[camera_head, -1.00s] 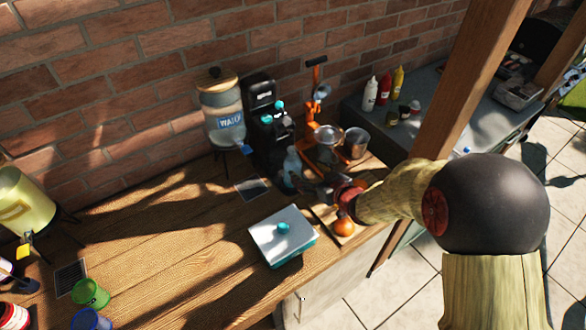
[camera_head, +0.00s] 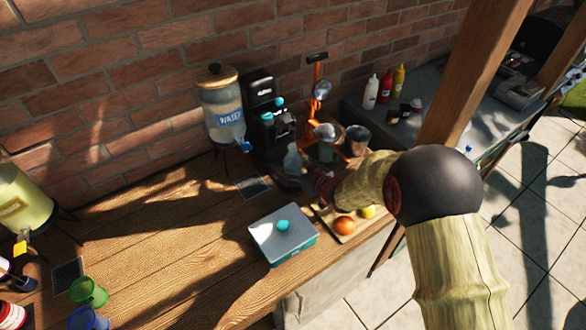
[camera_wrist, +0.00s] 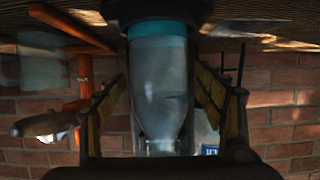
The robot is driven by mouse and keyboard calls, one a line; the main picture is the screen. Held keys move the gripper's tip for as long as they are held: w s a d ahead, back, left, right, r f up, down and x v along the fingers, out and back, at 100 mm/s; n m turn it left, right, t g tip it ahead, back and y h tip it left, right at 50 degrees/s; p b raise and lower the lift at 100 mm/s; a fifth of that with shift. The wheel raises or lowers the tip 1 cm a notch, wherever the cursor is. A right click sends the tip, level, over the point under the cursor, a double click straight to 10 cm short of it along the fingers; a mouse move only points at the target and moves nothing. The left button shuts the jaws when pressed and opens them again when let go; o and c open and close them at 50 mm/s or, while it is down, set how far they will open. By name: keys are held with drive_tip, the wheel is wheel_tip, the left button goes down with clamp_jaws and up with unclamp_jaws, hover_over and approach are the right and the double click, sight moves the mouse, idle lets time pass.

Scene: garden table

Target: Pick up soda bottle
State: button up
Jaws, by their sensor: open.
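In the head view my gripper (camera_head: 298,182) is at the bottle's lower front, partly hidden by my wrist.
The black machine (camera_head: 265,125) and water dispenser (camera_head: 222,105) stand behind and left. A teal-edged box (camera_head: 283,240) and a board with fruit (camera_head: 345,225) are in front.

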drive_tip(key=shift+c, duration=0.8)
drive_tip(key=c, duration=1.5)
clamp_jaws()
drive_tip(key=shift+r, duration=0.3)
